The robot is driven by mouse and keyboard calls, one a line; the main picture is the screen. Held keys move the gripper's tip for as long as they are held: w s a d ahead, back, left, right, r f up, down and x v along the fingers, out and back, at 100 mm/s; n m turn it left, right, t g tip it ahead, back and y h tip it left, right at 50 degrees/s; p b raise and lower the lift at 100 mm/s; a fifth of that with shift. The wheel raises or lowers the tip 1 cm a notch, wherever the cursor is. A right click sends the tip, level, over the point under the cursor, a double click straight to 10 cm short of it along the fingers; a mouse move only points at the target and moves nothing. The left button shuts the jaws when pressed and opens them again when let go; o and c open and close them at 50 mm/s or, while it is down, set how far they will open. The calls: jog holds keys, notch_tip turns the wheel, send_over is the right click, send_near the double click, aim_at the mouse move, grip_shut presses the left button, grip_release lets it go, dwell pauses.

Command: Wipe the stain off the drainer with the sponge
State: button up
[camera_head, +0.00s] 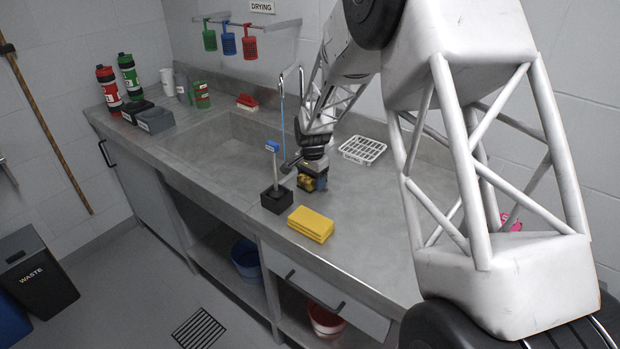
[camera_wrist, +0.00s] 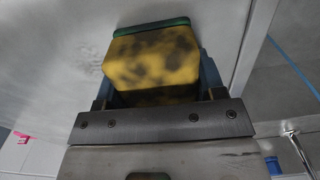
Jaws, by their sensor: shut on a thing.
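My gripper (camera_head: 313,170) is low over the steel drainer (camera_head: 375,205), to the right of the sink. It is shut on a yellow sponge with dark blotches (camera_head: 307,184). In the wrist view the sponge (camera_wrist: 155,62) sits between the fingers, with a green layer along its far edge. The sponge is close to the drainer surface; I cannot tell whether it touches.
A black holder with a blue-topped tool (camera_head: 277,198) stands just left of the sponge. A folded yellow stack (camera_head: 311,224) lies near the front edge. A white rack (camera_head: 362,150) is behind right. The sink (camera_head: 225,145) and tap (camera_head: 283,105) are left. The drainer's right middle looks clear.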

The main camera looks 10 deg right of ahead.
aim_at(335, 195)
jog(key=shift+s+d, duration=3.2)
jog(key=shift+s, duration=0.1)
notch_tip(335, 195, up, 8)
jog(key=shift+r, duration=0.2)
jog(key=shift+w, duration=0.1)
jog(key=shift+w+a+f, duration=0.2)
jog(key=shift+w+a, duration=2.05)
jog(key=shift+w, duration=0.2)
jog(key=shift+f, duration=0.1)
